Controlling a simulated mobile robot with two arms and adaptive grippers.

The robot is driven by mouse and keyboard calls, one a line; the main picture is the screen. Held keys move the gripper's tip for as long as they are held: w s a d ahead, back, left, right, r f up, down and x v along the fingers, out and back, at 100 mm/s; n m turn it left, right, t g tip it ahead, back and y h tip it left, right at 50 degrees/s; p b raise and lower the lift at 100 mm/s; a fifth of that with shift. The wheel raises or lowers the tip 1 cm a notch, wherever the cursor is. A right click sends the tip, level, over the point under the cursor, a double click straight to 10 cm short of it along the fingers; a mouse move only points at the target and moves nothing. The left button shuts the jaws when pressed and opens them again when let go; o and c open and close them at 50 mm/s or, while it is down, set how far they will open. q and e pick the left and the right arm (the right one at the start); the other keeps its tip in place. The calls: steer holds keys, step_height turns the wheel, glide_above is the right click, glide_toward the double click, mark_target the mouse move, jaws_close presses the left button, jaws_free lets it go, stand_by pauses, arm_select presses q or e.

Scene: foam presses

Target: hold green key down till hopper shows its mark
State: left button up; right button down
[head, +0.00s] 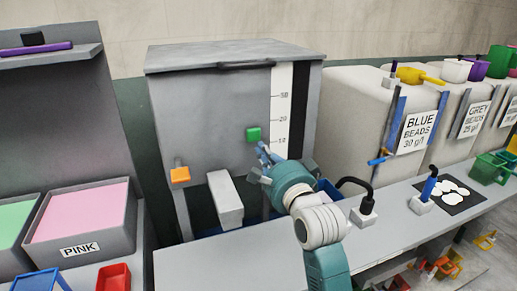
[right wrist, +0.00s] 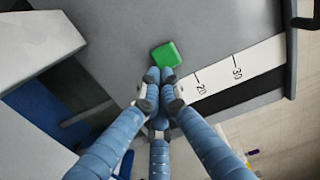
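The grey hopper box (head: 205,110) stands at the back with a closed lid. Its green key (head: 253,134) is on the front face, left of a white scale strip (head: 283,85) with marks and numbers. A dark strip runs along the scale's right side; I see no bead level in it. My right gripper (head: 264,152) has its fingers together just below the key. In the right wrist view, the fingertips (right wrist: 158,78) meet at the near edge of the green key (right wrist: 166,54); I cannot tell whether they touch or press it. My left gripper is not in view.
An orange knob (head: 180,175) and a grey chute (head: 226,200) are on the hopper's lower front. A pink bin (head: 80,222) stands left, the blue beads bin (head: 375,115) right. A black-handled tool (head: 363,206) stands on the counter right of my arm.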

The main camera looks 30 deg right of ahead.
mark_target(255, 139)
steer(key=x, duration=0.2)
steer(key=shift+w+d+r+p, duration=0.15)
steer(key=shift+w+r+p, duration=0.05)
steer(key=shift+w+p, duration=0.15)
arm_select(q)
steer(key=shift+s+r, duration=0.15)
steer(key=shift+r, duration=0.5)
arm_select(e)
steer(key=shift+w+d+f, duration=0.1)
steer(key=shift+w, duration=0.45)
